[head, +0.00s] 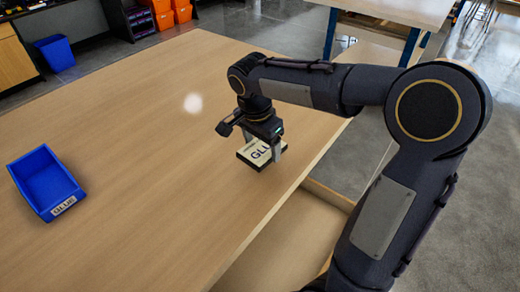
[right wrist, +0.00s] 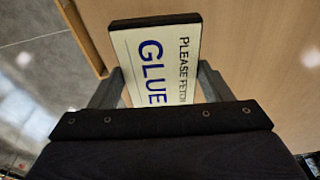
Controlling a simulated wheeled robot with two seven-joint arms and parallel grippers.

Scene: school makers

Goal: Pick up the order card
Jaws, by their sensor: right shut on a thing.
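In the right wrist view the card (right wrist: 155,60) reads "PLEASE FETCH" and "GLUE" in dark letters. My right gripper (head: 262,145) is over the wooden table and shut on the card, with one finger on each side of it. In the right wrist view the gripper (right wrist: 160,88) covers the card's near end. Whether the card touches the table I cannot tell. My left gripper is not in view.
A blue bin (head: 45,182) with a "GLUE" label stands on the left of the wooden table (head: 150,130). The tabletop between bin and card is clear. The table's right edge lies close to my right gripper. Another table (head: 400,10) stands behind.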

